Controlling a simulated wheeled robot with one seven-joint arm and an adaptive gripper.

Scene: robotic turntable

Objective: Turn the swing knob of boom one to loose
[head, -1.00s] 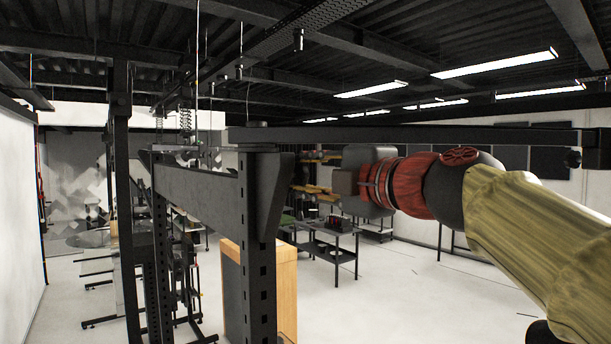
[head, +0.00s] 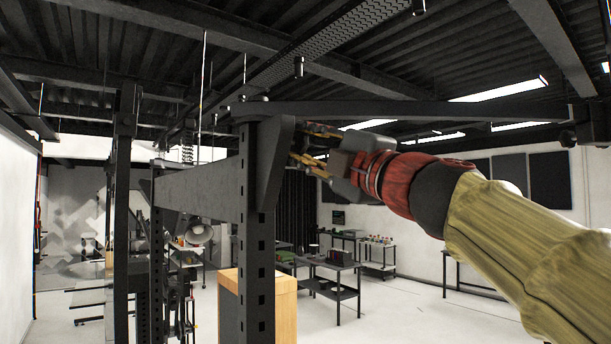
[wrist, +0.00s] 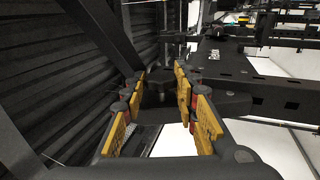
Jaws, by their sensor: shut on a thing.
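The boom one arm (head: 430,110) is a long dark bar running right from the top of a dark perforated post (head: 257,230). A dark knob-like part (wrist: 158,92), apparently the swing knob, shows between my fingertips in the wrist view. My gripper (head: 300,146) has yellow fingers and reaches in from the right, below the boom, beside the post's triangular bracket (head: 273,160). In the wrist view my gripper (wrist: 160,82) has its fingers on both sides of the knob. The knob is hidden in the head view, and its turn mark cannot be read.
A wooden box (head: 283,300) stands behind the post's lower part. A second dark post (head: 124,200) stands to the left. A dark block (head: 590,125) hangs at the boom's right end. Work tables (head: 330,265) stand farther back, with open floor at lower right.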

